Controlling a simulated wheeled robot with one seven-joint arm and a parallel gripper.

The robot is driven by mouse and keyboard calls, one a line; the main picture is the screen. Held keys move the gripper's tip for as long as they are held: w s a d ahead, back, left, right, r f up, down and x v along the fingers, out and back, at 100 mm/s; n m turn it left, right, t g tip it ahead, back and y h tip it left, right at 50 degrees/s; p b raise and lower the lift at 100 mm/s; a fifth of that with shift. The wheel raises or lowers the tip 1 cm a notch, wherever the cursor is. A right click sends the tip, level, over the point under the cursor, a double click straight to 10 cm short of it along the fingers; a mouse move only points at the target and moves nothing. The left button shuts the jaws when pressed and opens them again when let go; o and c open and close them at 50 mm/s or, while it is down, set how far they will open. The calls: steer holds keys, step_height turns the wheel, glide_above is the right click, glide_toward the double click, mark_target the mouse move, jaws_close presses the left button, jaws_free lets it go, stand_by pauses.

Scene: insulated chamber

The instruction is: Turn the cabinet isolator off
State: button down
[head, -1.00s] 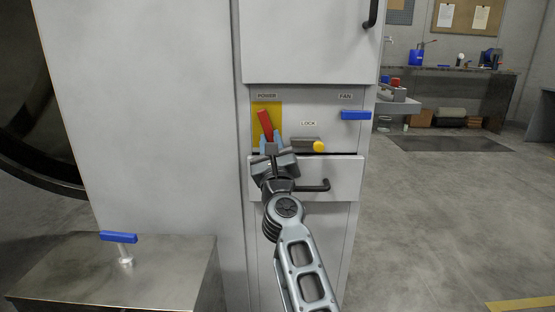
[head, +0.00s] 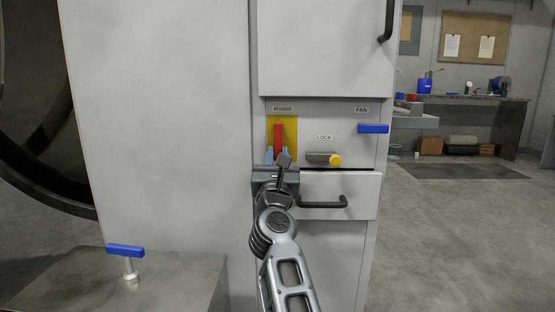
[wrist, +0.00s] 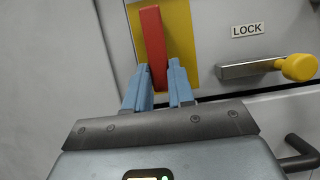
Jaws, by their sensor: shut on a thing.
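The cabinet isolator is a red handle (head: 278,137) on a yellow plate (head: 291,128) under the POWER label, on the cabinet front. The handle stands nearly upright in the head view. In the wrist view the red handle (wrist: 153,40) runs down between the two blue fingers. My gripper (wrist: 160,84) is shut on the lower part of the handle, which the fingers partly hide. In the head view my gripper (head: 276,156) is at the foot of the yellow plate.
Right of the isolator is a LOCK lever with a yellow knob (head: 335,160). A blue FAN handle (head: 373,129) is further right. Below, a drawer with a black handle (head: 322,202) stands slightly open. A metal box with a blue-topped lever (head: 126,250) is at lower left.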

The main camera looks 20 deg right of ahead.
steer(key=c, duration=1)
jaws_free()
steer(key=shift+o, duration=0.2)
steer(key=p+v, duration=0.1)
steer(key=v, duration=0.7)
